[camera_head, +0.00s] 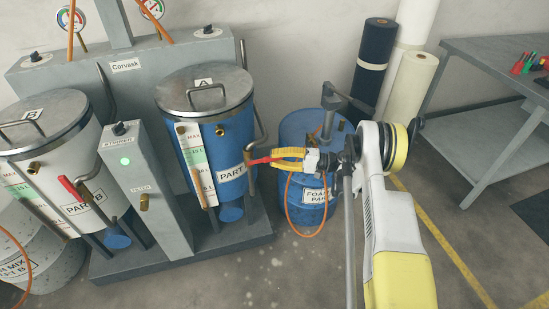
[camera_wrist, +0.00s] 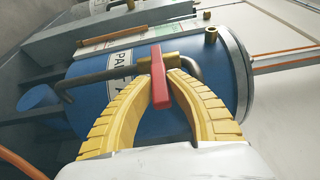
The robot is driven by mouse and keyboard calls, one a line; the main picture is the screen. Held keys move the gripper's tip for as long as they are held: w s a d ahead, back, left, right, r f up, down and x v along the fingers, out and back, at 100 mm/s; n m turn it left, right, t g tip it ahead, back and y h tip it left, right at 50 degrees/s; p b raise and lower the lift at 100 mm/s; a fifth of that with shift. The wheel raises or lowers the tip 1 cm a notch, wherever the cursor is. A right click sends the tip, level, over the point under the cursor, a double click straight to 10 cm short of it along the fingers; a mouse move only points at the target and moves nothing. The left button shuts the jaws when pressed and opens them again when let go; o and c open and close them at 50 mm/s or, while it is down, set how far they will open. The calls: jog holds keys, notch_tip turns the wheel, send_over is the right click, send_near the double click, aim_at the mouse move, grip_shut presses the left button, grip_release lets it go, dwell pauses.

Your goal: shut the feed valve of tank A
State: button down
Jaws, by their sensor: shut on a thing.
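Tank A (camera_head: 232,135) is the blue tank with an A on its grey lid. A pipe (camera_head: 251,178) runs down its right side and carries the feed valve's red lever (camera_head: 260,161). My gripper (camera_head: 276,157) has its yellow fingers closed around this lever. In the wrist view the red lever (camera_wrist: 160,80) sits between the two fingertips (camera_wrist: 160,76), in front of the brass valve body (camera_wrist: 146,65). There the lever lies crosswise to the grey pipe (camera_wrist: 100,76). The fingers hide part of the lever in the head view.
A white tank B (camera_head: 85,160) with its own red lever (camera_head: 70,187) stands at the left. A grey stirrer post (camera_head: 150,185) with a green light stands between the tanks. A blue drum (camera_head: 300,128) with an orange hose stands behind my gripper. Open floor lies in front.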

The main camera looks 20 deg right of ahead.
jog(key=shift+a+f, duration=0.1)
jog(key=c, duration=1.3)
grip_release()
jog(key=v, duration=0.7)
jog(key=shift+s+d, duration=0.1)
jog(key=shift+d, duration=0.15)
